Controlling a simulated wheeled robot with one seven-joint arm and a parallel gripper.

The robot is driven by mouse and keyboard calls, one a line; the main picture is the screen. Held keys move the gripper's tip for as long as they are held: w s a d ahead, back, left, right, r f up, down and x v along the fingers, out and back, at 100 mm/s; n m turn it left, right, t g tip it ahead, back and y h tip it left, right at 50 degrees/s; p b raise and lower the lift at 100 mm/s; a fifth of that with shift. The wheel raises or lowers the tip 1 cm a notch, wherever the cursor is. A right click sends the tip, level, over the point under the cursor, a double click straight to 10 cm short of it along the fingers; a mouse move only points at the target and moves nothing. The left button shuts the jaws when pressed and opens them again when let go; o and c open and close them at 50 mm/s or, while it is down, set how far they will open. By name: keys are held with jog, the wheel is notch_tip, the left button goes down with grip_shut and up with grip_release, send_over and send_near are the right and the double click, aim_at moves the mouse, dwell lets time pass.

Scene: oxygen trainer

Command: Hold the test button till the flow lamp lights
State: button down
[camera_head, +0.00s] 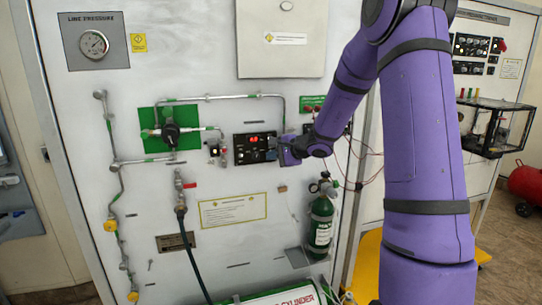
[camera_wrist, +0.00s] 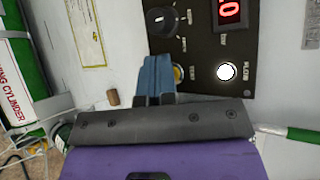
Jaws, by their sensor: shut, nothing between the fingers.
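The black control panel (camera_head: 242,157) is on the white board, left of my gripper (camera_head: 277,151). In the wrist view, my gripper (camera_wrist: 157,75) is shut and empty, its blue fingertips against or just in front of the panel. A yellowish round part, likely the test button (camera_wrist: 178,73), shows partly at the fingertips' right edge; the rest is hidden. I cannot tell how far it is pressed. The flow lamp (camera_wrist: 226,71), beside the word FLOW, shows bright white.
A black knob (camera_wrist: 161,20) and a red digital display (camera_wrist: 229,12) are on the same panel. A green cylinder (camera_head: 320,222) stands below my gripper. Pipes and a green plate (camera_head: 158,117) with a valve are to the left. Thin red wires hang at right.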

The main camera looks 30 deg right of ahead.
jog(key=shift+s, duration=0.1)
jog(key=shift+s+a, duration=0.25)
jog(key=shift+s, duration=0.4)
jog(key=s, duration=0.2)
jog(key=s+a, duration=0.1)
jog(key=s, duration=0.1)
jog(key=shift+s+a, duration=0.2)
jog(key=shift+s, duration=0.2)
dwell(0.6)
